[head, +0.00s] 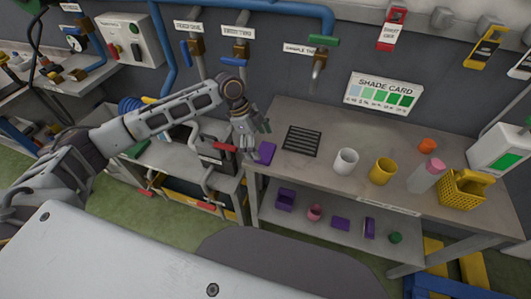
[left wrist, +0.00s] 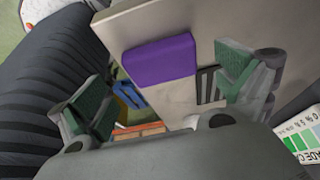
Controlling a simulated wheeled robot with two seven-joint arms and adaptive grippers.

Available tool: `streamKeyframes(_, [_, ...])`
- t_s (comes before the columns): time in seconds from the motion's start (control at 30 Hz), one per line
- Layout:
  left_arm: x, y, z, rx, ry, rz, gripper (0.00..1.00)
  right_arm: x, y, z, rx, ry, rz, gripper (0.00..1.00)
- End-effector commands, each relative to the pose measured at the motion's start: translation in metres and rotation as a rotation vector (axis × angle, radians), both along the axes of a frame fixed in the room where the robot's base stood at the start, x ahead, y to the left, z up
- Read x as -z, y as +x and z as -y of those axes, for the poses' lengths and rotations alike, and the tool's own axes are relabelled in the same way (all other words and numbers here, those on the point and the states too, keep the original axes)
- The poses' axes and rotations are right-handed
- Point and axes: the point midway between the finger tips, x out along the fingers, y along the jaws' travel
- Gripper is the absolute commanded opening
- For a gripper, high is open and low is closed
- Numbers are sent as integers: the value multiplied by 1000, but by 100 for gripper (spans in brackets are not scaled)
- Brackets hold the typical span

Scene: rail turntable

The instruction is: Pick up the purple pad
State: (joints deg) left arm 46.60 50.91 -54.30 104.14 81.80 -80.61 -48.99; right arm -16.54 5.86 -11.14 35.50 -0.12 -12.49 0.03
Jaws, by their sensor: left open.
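A purple pad (head: 267,152) lies flat at the left end of the table top, near its edge. In the left wrist view the purple pad (left wrist: 160,61) shows between and beyond the two green-padded fingers. My left gripper (head: 256,138) is just above and beside the pad, pointing down. In the left wrist view my left gripper (left wrist: 166,98) is open, with nothing between its fingers, and I see no contact with the pad. My right gripper is not in view.
A black grate (head: 302,140) lies right of the pad. A white cup (head: 345,161), yellow cup (head: 382,170), bottle (head: 426,176) and yellow basket (head: 462,188) stand farther right. The lower shelf (head: 320,216) holds several purple things. A sample tap (head: 318,70) hangs behind.

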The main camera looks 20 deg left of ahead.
Motion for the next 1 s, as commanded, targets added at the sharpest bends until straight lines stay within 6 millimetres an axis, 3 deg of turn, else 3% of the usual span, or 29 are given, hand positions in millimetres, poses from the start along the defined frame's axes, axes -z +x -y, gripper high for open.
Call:
streamKeyframes(0.3, [27, 1, 14, 0, 1, 0, 100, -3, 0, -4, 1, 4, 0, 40])
streamKeyframes(0.83, [30, 1, 15, 1, 1, 1, 100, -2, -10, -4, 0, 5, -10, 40])
streamKeyframes(1.0, [30, 1, 15, 1, 1, 1, 78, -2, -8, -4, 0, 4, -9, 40])
